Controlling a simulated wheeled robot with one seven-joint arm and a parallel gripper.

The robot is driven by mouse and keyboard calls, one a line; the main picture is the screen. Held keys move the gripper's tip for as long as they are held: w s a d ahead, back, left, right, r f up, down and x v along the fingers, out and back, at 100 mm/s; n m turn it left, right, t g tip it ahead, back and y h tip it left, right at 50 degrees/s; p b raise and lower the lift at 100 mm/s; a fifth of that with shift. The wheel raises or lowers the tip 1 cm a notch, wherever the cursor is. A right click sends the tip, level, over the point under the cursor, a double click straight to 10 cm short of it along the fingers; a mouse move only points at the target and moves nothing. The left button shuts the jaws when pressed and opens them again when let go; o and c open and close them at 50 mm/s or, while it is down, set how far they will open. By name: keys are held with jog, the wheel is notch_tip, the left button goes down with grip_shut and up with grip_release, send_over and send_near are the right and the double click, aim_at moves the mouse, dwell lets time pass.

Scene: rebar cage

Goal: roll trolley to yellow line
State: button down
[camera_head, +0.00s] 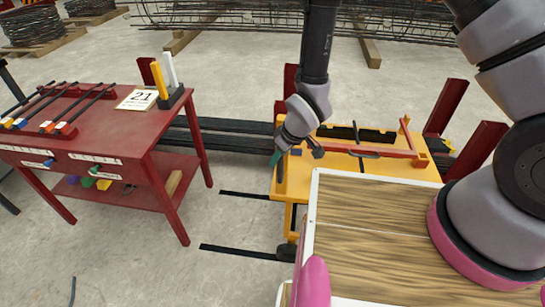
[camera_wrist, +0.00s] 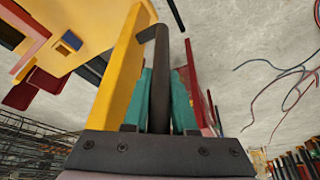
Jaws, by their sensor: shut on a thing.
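The trolley is a yellow cart (camera_head: 345,168) with a dark slot and a red bar on its top, standing in the middle of the head view. Its yellow frame also shows in the wrist view (camera_wrist: 122,75). My gripper (camera_head: 277,157) is at the trolley's left end. In the wrist view, my gripper's teal fingers are shut on a dark upright bar (camera_wrist: 160,75), which looks like the trolley's handle. One dark wheel (camera_head: 287,252) shows low at its left. My own body hides part of its near side. I see no yellow line on the floor.
A red table (camera_head: 95,120) with bars, a number card and a lower shelf stands to the left. Black strips (camera_head: 243,195) lie on the floor between it and the trolley. Red posts (camera_head: 445,105) stand at the right. Rebar bundles (camera_head: 270,18) lie behind.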

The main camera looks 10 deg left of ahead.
jog(key=c, duration=1)
grip_release()
jog(key=shift+w, duration=0.1)
jog(key=v, duration=1)
jog(key=shift+d+r, duration=0.2)
jog(key=shift+r, duration=0.1)
